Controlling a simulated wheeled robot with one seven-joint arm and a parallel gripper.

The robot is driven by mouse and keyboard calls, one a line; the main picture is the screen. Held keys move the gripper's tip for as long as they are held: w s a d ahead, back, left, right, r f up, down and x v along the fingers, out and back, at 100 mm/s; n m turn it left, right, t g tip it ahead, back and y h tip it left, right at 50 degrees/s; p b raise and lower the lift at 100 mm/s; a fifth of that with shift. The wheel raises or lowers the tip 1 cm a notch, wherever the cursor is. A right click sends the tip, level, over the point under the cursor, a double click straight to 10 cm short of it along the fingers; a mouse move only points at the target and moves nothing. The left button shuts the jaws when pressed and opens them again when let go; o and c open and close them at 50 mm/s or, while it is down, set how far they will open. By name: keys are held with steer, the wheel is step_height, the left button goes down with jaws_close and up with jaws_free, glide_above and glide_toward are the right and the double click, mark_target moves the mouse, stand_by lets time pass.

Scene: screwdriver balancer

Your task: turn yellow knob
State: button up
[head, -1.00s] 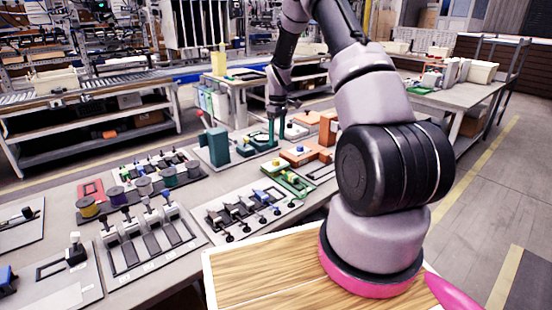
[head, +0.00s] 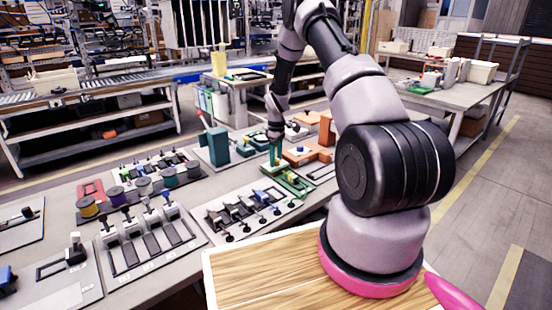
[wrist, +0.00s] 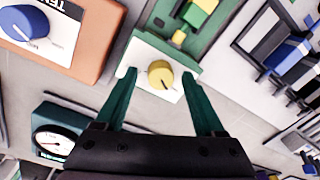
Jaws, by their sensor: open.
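The yellow knob (wrist: 160,74) shows in the wrist view, a round knob with a dark pointer mark, on a white plate (wrist: 146,52) at the end of a green fixture (wrist: 213,45). My gripper (wrist: 160,88) is open, its two green fingers on either side of the knob in the picture, apart from it. I cannot tell the height of the fingertips above the knob. In the head view my gripper (head: 275,157) is over the near-left end of the green fixture (head: 288,181); the knob is too small or hidden there.
A blue knob (wrist: 27,22) sits on an orange block (wrist: 95,35) beside the green fixture. A teal gauge box (wrist: 58,135) is at lower left in the wrist view. A panel of black levers (head: 250,210) stands close by in the head view.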

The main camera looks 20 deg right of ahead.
jaws_close()
steer(key=shift+m, duration=0.3)
steer(key=m, duration=0.5)
steer(key=shift+m, duration=0.3)
steer(key=m, duration=0.5)
steer(key=shift+t, duration=0.3)
steer(key=m, duration=0.6)
steer(key=shift+s+m, duration=0.1)
steer(key=shift+m, duration=0.3)
steer(key=m, duration=0.5)
steer(key=shift+m, duration=0.4)
